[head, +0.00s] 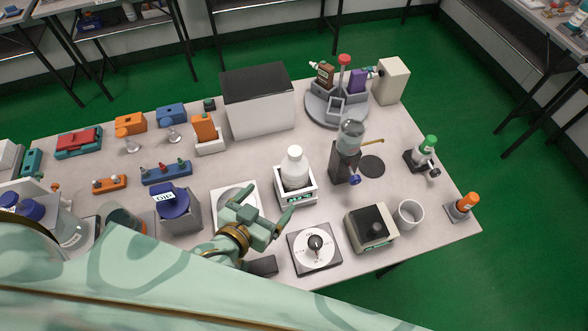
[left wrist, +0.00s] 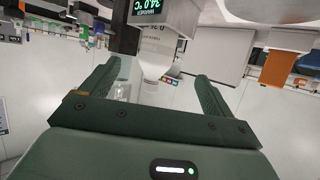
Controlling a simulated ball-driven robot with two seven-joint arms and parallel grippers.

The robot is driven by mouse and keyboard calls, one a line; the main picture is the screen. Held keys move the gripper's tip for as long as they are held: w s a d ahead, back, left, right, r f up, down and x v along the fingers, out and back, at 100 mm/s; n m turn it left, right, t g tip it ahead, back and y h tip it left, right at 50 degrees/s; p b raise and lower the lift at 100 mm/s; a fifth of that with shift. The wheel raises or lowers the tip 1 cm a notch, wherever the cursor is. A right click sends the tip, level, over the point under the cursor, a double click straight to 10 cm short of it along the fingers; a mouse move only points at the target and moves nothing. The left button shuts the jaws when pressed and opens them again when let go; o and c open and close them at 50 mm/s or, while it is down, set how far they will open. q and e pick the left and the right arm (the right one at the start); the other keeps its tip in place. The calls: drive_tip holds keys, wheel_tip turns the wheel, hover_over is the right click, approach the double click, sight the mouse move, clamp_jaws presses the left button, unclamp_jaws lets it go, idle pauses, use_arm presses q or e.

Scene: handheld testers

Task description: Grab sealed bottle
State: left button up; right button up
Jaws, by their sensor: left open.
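A white bottle (head: 295,170) with a white cap stands upright in a white holder with a small display (head: 297,196), near the middle of the table. My left gripper (head: 267,204) is open and empty, just in front of and left of this holder, its fingers pointing toward it. In the left wrist view the picture is upside down; the white bottle (left wrist: 153,50) shows beyond and between the open fingers (left wrist: 158,74), apart from them. Blue-capped clear bottles (head: 65,232) stand at the far left, partly hidden. My right gripper does not show.
A dial device (head: 315,246) and a grey-topped box (head: 371,228) stand right of my gripper. A stand with a clear flask (head: 350,139) is right of the bottle. A large white box (head: 262,115) stands behind.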

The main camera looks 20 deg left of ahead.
sight(288, 180)
use_arm(q)
drive_tip(key=b+x, duration=0.1)
drive_tip(key=x, duration=0.6)
drive_tip(key=shift+w+d+f+b, duration=0.15)
drive_tip(key=shift+w+f+b, duration=0.05)
drive_tip(key=shift+w+b, duration=0.1)
drive_tip(key=shift+w+d+f, duration=0.1)
drive_tip(key=shift+w+f, duration=0.1)
drive_tip(key=shift+w, duration=0.3)
drive_tip(key=b+x, duration=0.1)
drive_tip(key=x, duration=0.3)
drive_tip(key=shift+b, duration=0.35)
drive_tip(key=shift+w+d+f, duration=0.15)
drive_tip(key=shift+w, duration=0.3)
